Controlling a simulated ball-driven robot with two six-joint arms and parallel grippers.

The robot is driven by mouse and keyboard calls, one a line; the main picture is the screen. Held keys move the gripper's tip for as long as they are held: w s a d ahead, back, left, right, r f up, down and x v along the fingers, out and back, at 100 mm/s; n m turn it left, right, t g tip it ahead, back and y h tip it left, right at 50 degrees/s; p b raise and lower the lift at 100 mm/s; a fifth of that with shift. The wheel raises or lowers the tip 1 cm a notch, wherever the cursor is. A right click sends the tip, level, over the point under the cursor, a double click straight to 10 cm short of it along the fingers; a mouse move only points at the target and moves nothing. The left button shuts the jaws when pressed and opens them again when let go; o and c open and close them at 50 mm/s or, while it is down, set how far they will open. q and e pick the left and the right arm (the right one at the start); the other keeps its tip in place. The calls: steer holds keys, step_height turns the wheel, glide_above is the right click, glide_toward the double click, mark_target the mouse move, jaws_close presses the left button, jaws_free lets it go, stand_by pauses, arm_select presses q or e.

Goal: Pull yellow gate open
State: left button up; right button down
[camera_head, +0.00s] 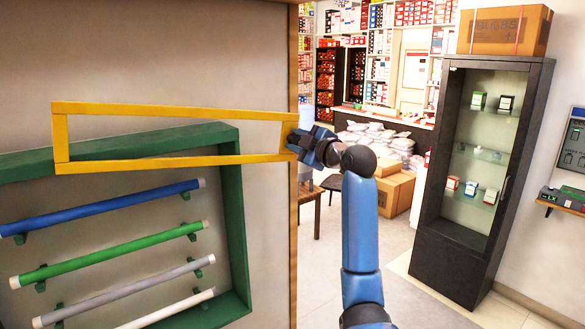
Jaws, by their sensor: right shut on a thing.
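The yellow gate (180,109) is a long, narrow frame of thin bars. It stretches across the left half of the head view, in front of a grey wall panel and a green rack. My right gripper (292,140) is at the gate's right end and is shut on its short upright bar. My blue right arm comes up from the bottom of the view to it. The fingertips are partly hidden by the gripper body. My left gripper is not in view.
The green rack (237,240) holds blue, green, grey and white tubes. A dark glass cabinet (462,250) stands at the right, with a cardboard box (505,30) on top. More boxes (396,192) and white sacks (375,137) lie behind my arm. Floor (420,300) is clear before the cabinet.

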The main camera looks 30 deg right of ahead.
mark_target(288, 123)
steer(key=shift+r+n+p, duration=0.4)
steer(key=shift+r+n, duration=0.1)
steer(key=shift+r, duration=1.5)
steer(key=c, duration=1.1)
jaws_free()
steer(key=shift+c, duration=0.2)
steer(key=o, duration=0.4)
steer(key=shift+w, duration=0.15)
steer(key=shift+c, duration=0.2)
